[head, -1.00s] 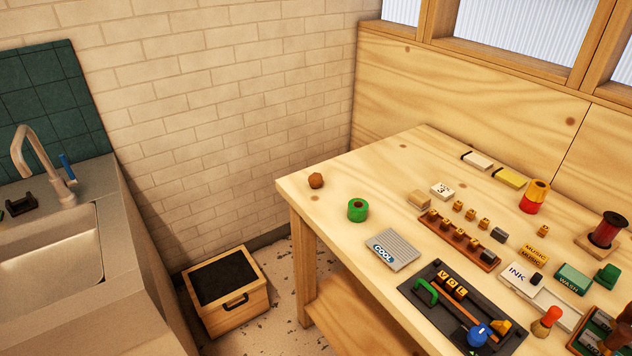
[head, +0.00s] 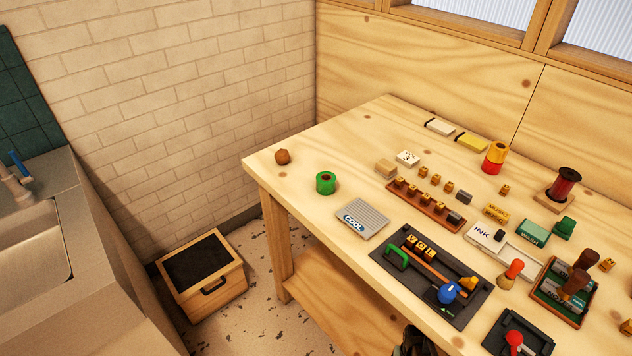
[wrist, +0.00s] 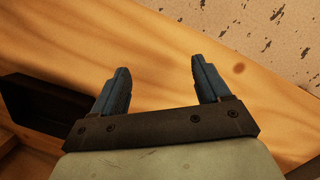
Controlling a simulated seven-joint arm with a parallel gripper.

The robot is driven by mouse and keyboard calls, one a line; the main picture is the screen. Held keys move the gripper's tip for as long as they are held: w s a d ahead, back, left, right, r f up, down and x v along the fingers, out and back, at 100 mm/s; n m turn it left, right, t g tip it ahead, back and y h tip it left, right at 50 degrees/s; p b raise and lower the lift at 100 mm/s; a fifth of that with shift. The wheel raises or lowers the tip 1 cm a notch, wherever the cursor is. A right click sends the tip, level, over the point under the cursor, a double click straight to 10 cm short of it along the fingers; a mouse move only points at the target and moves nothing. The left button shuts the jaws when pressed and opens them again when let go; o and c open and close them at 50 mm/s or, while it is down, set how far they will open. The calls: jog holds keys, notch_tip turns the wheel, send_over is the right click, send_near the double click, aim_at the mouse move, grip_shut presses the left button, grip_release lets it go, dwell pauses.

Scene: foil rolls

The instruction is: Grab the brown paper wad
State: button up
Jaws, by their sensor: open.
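The brown paper wad (head: 282,157) is a small round crumpled ball. It sits on the wooden table (head: 330,219) near its far left corner in the head view. My gripper (wrist: 160,80) shows in the wrist view with its two blue-grey fingers apart and nothing between them. It is over a wooden surface near an edge, with the speckled floor beyond. A dark part of my arm (head: 416,342) shows at the bottom of the head view, at the table's front edge, far from the wad. The wad is not in the wrist view.
A green foil roll (head: 326,183) stands just right of the wad. A grey COOL plate (head: 362,219) lies nearer. A black tray (head: 438,277) with letter blocks and several stamps fill the right side. A wooden box (head: 201,277) stands on the floor.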

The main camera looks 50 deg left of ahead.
jog(key=s+a+r+n+t+y, duration=0.1)
jog(key=a+r, duration=0.1)
jog(key=a, duration=0.8)
jog(key=s+a+r+n+t, duration=0.1)
jog(key=a+r+n, duration=0.1)
jog(key=a, duration=0.9)
jog(key=s+a+r+n+t+y, duration=0.1)
jog(key=a+r, duration=0.1)
jog(key=a, duration=0.8)
jog(key=s+a+r+t+y, duration=0.1)
jog(key=s+a+r+t, duration=0.15)
jog(key=a+r, duration=1.3)
jog(key=s+a+r+y, duration=0.1)
jog(key=s+a+r, duration=0.4)
jog(key=r, duration=0.4)
jog(key=s+a+r+y, duration=0.1)
jog(key=s+a+r, duration=0.2)
jog(key=a+r, duration=0.5)
notch_tip(320, 180, up, 28)
jog(key=n+g+h, duration=0.4)
jog(key=n, duration=0.1)
send_over(282, 151)
notch_tip(282, 151, down, 14)
jog(key=shift+d+r, duration=0.1)
jog(key=shift+r, duration=0.15)
